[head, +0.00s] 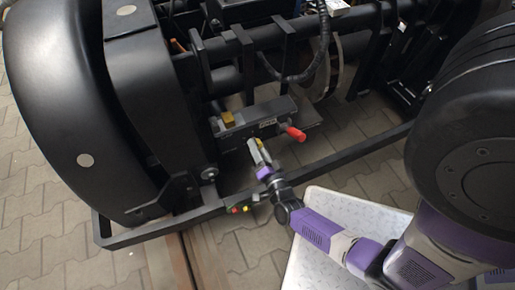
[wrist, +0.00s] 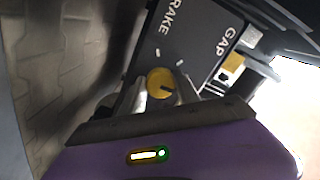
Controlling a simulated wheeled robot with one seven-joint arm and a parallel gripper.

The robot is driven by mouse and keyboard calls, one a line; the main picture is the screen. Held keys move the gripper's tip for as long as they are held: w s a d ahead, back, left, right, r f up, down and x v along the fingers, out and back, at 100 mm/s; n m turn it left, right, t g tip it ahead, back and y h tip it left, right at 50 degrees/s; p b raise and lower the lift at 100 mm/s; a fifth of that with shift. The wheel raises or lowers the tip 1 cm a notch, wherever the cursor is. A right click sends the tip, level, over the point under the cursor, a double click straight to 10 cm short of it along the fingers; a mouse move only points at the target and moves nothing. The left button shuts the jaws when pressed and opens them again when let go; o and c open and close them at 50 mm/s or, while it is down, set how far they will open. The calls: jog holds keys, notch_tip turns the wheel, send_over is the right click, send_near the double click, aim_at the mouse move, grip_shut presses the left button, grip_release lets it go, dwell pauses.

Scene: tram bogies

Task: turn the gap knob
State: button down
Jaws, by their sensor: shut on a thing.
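In the wrist view a round yellow knob (wrist: 160,80) with a dark pointer mark sits on a dark grey panel (wrist: 192,50). White letters on the panel read "RAKE" and "GAP", with the start of the first word cut off. My gripper (wrist: 162,92) has one finger on each side of the knob and is shut on it. In the head view my gripper (head: 258,152) is at the near face of the grey box (head: 262,112), and the knob is hidden there.
A red-ended handle (head: 293,133) juts from the box's right end, close to my gripper. A yellow block (head: 228,118) is on the box's left part. A black frame rail (head: 335,160) runs below the box. Big black bogie covers (head: 75,110) stand at left.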

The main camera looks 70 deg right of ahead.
jog(key=shift+m, duration=0.4)
jog(key=c, duration=0.9)
grip_release()
jog(key=shift+s+a, duration=0.1)
jog(key=shift+a, duration=0.05)
jog(key=p+v, duration=0.2)
jog(key=v, duration=0.5)
jog(key=shift+s+a, duration=0.15)
jog(key=shift+a, duration=0.05)
